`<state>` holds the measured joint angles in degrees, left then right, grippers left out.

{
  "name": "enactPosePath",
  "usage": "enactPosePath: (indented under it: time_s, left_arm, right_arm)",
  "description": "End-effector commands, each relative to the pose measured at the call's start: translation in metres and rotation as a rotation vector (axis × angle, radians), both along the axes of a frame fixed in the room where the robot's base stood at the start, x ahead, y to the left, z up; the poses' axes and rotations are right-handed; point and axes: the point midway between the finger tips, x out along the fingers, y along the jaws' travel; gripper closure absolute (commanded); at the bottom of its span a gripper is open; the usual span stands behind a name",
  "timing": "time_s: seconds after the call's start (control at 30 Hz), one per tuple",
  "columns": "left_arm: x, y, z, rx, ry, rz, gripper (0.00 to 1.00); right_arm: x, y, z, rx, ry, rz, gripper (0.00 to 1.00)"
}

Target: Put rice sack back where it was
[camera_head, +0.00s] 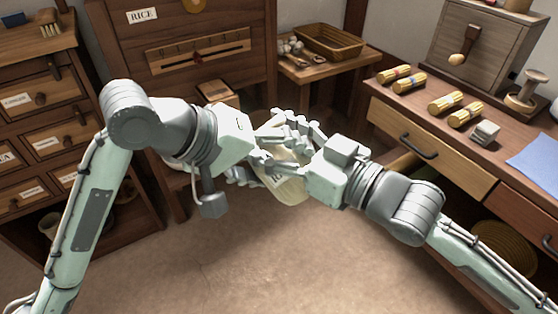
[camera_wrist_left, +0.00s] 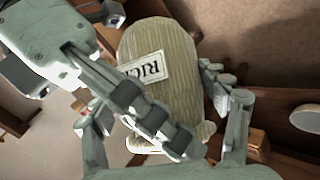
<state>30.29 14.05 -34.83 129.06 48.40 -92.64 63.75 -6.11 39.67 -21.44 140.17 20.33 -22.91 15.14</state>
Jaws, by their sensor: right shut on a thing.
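The rice sack (camera_head: 290,188) is a pale, rounded sack with a printed label. It hangs upright between my two grippers, clear of the bench and shelves, in the middle of the head view. My right gripper (camera_head: 278,148) is shut on it from the right.
A wooden cabinet with a RICE sign (camera_head: 142,15) stands behind. A low side table holds a wicker basket (camera_head: 333,40). The floor (camera_head: 250,265) in front is clear.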

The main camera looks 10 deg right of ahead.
Motion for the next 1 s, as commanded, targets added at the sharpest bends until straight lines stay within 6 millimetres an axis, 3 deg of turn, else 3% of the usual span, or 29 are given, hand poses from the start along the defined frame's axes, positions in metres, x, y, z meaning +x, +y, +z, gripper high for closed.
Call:
enactPosePath:
  time_s: [0.17,0.2,0.37,0.77,1.0]
  left_arm:
    - [0.0,0.0,0.0,0.0,-0.001,-0.001,0.58]
    - [0.0,0.0,0.001,-0.001,-0.002,0.0,0.58]
    - [0.0,0.0,0.001,-0.001,-0.002,0.0,0.58]
    - [0.0,0.0,0.0,-0.001,-0.002,0.0,0.58]
    - [0.0,0.0,0.001,-0.001,-0.002,0.0,0.58]
  right_arm:
    - [0.0,0.0,0.001,0.001,-0.001,0.0,0.92]
    - [0.0,0.0,0.001,0.001,-0.001,0.0,0.29]
    - [0.0,0.0,0.001,0.001,0.0,0.0,0.1]
    - [-0.002,0.0,-0.001,-0.026,-0.028,0.016,0.1]
    - [-0.015,-0.004,-0.005,-0.196,-0.256,0.107,0.1]
